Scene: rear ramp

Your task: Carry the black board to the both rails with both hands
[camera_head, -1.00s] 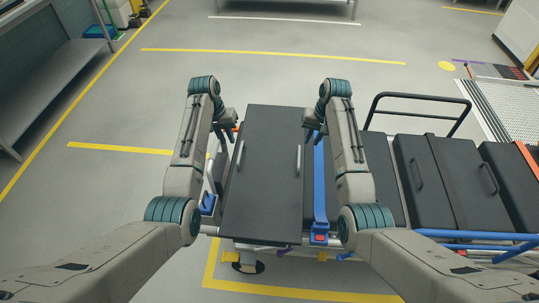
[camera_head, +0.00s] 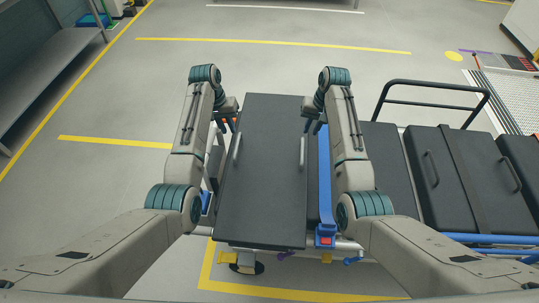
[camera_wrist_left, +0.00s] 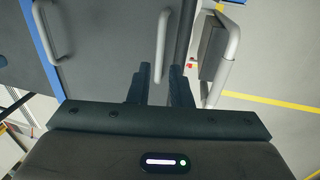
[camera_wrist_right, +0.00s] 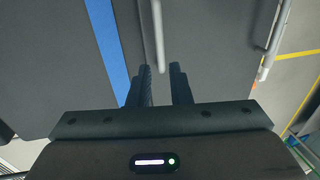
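The black board (camera_head: 268,185) lies flat in the middle of the head view, with two upright-running grey handles, a left one (camera_head: 236,148) and a right one (camera_head: 302,150). My left gripper (camera_head: 228,122) hangs at the far end of the left handle; in the left wrist view its parted fingers (camera_wrist_left: 160,75) have the handle's end (camera_wrist_left: 162,40) in line between them. My right gripper (camera_head: 315,122) hangs near the right handle's far end; its fingers (camera_wrist_right: 160,72) are parted, with that handle (camera_wrist_right: 158,35) between them. Neither closes on a handle. A blue bar (camera_head: 325,185) runs along the board's right side; which parts are the rails is unclear.
A grey shelf (camera_head: 40,65) is at the far left. Grey floor with yellow lines (camera_head: 270,43) lies open beyond the board.

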